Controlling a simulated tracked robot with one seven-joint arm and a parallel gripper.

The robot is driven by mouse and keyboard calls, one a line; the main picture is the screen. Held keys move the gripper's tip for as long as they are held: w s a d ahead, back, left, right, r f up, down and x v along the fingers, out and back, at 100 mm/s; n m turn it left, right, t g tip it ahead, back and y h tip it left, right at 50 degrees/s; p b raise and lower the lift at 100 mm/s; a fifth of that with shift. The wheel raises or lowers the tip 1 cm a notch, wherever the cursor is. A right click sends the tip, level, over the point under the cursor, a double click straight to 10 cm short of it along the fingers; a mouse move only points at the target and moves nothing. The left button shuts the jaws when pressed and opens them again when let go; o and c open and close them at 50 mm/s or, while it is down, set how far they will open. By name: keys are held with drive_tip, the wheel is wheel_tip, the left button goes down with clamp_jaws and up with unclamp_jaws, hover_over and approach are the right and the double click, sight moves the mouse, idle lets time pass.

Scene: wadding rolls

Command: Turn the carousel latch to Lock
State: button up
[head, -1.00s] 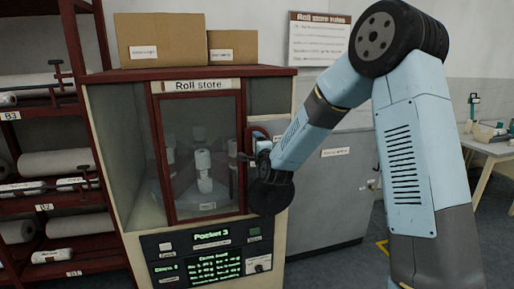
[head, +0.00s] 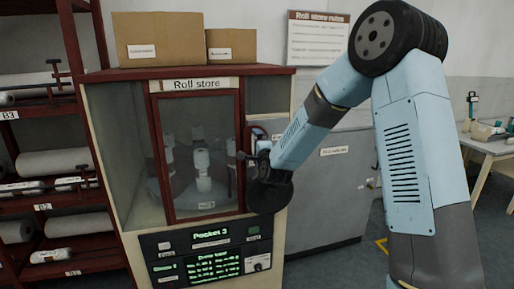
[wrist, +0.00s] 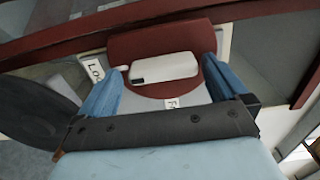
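The Roll store cabinet (head: 190,72) has a red-framed glass door with white rolls (head: 203,170) on a carousel inside. The latch is close in front of my gripper in the wrist view: a dark red plate with a rounded lower part (wrist: 160,88) and a white block (wrist: 165,67) on it. A label beginning "Lo" (wrist: 92,68) lies to its left, partly hidden by a finger, and one beginning "F" (wrist: 170,104) lies below. My gripper (wrist: 163,70) is open, its blue fingers apart on either side of the white block. In the head view my wrist hides the fingers and most of the latch.
A control panel (head: 160,257) with a green "Pocket 3" display is below the door. Cardboard boxes (head: 150,38) stand on top. A red shelf rack (head: 82,140) is at left, a grey cabinet (head: 335,200) at right. A table (head: 490,148) stands farther right.

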drive_tip(key=v, duration=1.3)
drive_tip(key=shift+s+d, duration=0.15)
drive_tip(key=shift+s, duration=0.2)
drive_tip(key=s+d+r+n+g+h, duration=0.3)
drive_tip(key=s+d+r+n+g, duration=0.35)
drive_tip(key=s+d+n, duration=0.4)
drive_tip(key=s+d+r+n+g+h, duration=0.1)
drive_tip(key=s+d, duration=0.3)
drive_tip(key=s, duration=0.7)
drive_tip(key=s+d+r+n+g+h, duration=0.1)
drive_tip(key=s+d+r+n+g, duration=0.1)
drive_tip(key=s, duration=0.8)
drive_tip(key=d+n+g, duration=0.1)
drive_tip(key=d+g, duration=0.1)
drive_tip(key=d, duration=0.1)
drive_tip(key=shift+s+d, duration=0.3)
drive_tip(key=shift+s, duration=0.1)
drive_tip(key=shift+n, duration=0.25)
drive_tip(key=shift+c, duration=0.4)
